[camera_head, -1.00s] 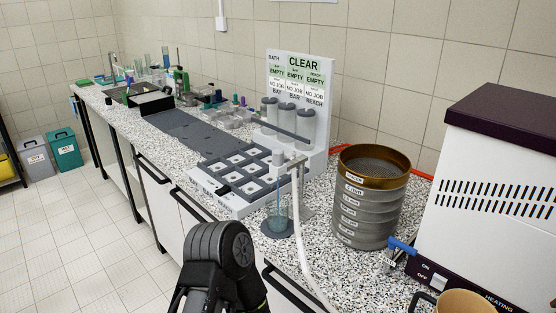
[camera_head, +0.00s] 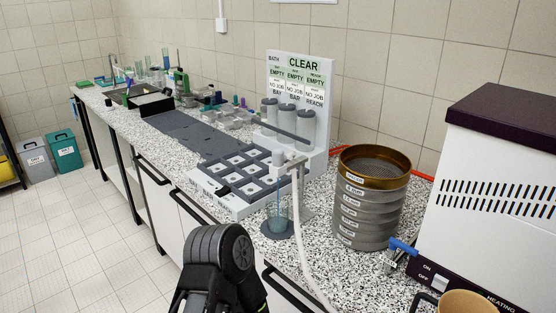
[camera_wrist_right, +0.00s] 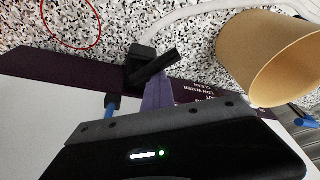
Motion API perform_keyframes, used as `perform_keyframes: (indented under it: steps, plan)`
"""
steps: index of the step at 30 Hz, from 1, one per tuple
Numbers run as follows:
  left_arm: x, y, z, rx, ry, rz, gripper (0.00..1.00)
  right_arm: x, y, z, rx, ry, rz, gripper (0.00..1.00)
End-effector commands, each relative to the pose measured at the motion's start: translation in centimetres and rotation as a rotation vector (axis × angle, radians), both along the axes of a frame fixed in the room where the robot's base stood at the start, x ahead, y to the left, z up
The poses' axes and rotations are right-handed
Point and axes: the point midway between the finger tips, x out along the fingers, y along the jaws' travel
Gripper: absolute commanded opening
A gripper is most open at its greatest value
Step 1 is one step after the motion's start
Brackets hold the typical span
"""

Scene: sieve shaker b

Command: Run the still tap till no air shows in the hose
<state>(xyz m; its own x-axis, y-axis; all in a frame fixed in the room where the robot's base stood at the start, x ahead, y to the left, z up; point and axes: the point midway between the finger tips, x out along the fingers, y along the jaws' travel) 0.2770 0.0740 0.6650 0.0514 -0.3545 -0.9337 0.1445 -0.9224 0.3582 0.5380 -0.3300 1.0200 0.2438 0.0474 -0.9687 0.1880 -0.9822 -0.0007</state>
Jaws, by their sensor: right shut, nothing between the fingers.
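The still (camera_head: 505,195) is a white box with a dark purple top at the right of the head view. Its tap has a blue lever (camera_head: 402,246) at the left of the ON/OFF panel. A hose stretch also shows in the right wrist view (camera_wrist_right: 190,13). My right gripper (camera_wrist_right: 152,66) is shut and empty over the still's dark panel. My left gripper is not in view.
A sieve stack (camera_head: 370,200) stands between hose and still. A tan mug (camera_head: 466,303) is at the bottom right; a tan vessel (camera_wrist_right: 262,50) shows near my right gripper. A status board (camera_head: 302,90) reads CLEAR. A red loop (camera_wrist_right: 72,22) lies on the speckled counter.

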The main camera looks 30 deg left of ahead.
Motion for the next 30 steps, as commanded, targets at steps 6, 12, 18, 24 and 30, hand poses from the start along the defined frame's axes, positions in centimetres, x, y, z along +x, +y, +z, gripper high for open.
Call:
perform_keyframes:
  steps: [6,12,18,24,30]
  plan:
    - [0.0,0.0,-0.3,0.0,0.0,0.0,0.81,-0.8,-0.5,-0.1,-0.002,0.003,-0.003,0.0]
    - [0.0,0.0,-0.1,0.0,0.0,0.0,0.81,-0.8,-0.6,0.1,-0.002,0.002,-0.004,0.0]
    - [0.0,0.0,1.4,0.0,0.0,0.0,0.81,-0.7,-0.3,2.0,-0.003,0.001,-0.003,0.0]
    - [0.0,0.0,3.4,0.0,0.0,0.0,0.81,-0.5,0.1,4.7,-0.002,0.001,-0.001,0.0]
    - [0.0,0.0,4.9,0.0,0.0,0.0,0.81,-0.5,0.4,6.8,-0.001,0.002,-0.001,0.0]
